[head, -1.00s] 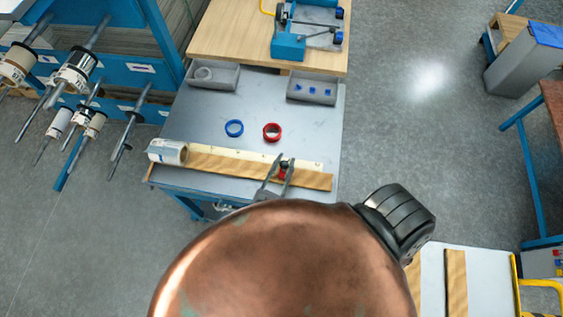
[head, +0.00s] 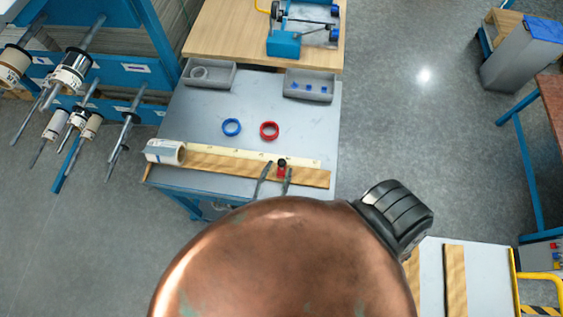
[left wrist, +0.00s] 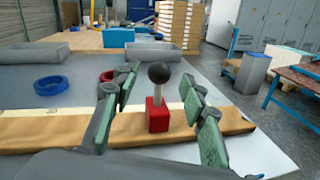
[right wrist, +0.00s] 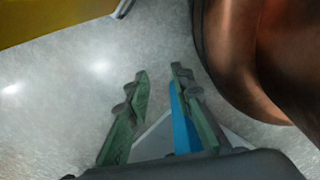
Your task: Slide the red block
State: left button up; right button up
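The red block (head: 281,172) sits on the wooden strip (head: 225,167) near its right end. In the left wrist view the red block (left wrist: 157,116) carries an upright metal post with a black ball knob (left wrist: 159,72). My left gripper (left wrist: 163,92) is open, its fingers at either side of the block and post with visible gaps. In the head view my left gripper (head: 279,168) comes from the near side of the table. My right gripper (right wrist: 159,73) is open and empty in the right wrist view; it is hidden in the head view.
A pale ruled strip (head: 240,155) lies along the wooden strip, with a white roll (head: 165,152) at its left end. A blue ring (head: 232,127) and a red ring (head: 269,131) lie behind. Two grey trays (head: 209,74) (head: 309,86) stand further back.

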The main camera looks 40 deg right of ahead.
pick_arm(q)
jog(key=v, duration=0.8)
jog(key=shift+c, duration=0.5)
pick_arm(e)
jog(key=shift+c, duration=0.5)
